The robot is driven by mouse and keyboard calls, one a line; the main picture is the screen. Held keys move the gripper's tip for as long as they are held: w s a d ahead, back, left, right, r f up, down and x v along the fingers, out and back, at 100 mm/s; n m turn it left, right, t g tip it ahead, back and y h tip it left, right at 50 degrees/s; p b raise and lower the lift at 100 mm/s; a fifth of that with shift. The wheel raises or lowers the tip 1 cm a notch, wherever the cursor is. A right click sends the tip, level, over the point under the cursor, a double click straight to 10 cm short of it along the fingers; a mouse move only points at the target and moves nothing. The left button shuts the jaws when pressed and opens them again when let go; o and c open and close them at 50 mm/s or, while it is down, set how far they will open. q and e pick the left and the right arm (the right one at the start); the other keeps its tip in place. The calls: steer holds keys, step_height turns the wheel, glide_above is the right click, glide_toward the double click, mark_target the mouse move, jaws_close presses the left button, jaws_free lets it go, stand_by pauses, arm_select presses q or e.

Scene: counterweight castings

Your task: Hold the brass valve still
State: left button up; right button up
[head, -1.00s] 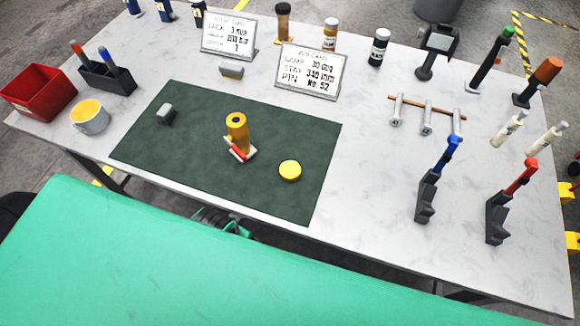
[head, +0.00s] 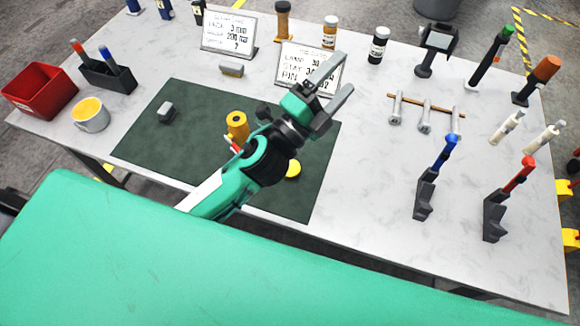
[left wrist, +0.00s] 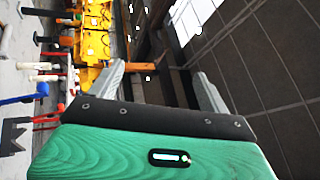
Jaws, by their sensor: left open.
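The brass valve (head: 237,123) stands upright on the dark green mat (head: 190,103). Its lower part, with a red and white piece at its base, is partly hidden behind my left arm. My left gripper (head: 334,80) is open and empty, raised over the mat's right side near the right sign, apart from the valve and pointing away from it. In the left wrist view its two fingers (left wrist: 158,85) are spread with nothing between them. A yellow round cap (head: 293,170) lies on the mat, partly covered by my arm. My right gripper is not in view.
Two signs (head: 229,32) stand at the back, the right one partly covered by my gripper. A cup (head: 90,115) and red bin (head: 38,90) stand left. Blue-topped (head: 437,175) and red-topped (head: 509,198) tools stand right.

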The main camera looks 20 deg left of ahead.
arm_select(q)
steer(key=s+d+r+m+g+h, duration=0.1)
steer(key=s+d+m+g+h, duration=0.2)
steer(key=d+m+g+h, duration=0.5)
steer(key=s+d+m+g+h, duration=0.25)
steer(key=m+g, duration=0.35)
steer(key=m, duration=0.6)
steer(key=s+d+f+m+g+y, duration=0.2)
steer(key=s+f+m+g+y, duration=0.3)
steer(key=f+m+g, duration=0.55)
steer(key=w+a+f+m+t+y, duration=0.3)
steer(key=w+a+f+m+y, duration=0.25)
steer(key=a+f+y, duration=0.4)
steer(key=w+a+m+t+y, duration=0.1)
steer(key=w+a+y, duration=0.1)
steer(key=a, duration=0.4)
steer(key=w+a+f+m+t+y, duration=0.1)
steer(key=w+a+y, duration=0.2)
steer(key=a+y, duration=0.2)
steer(key=shift+w+a, duration=0.25)
steer(key=shift+a, duration=0.15)
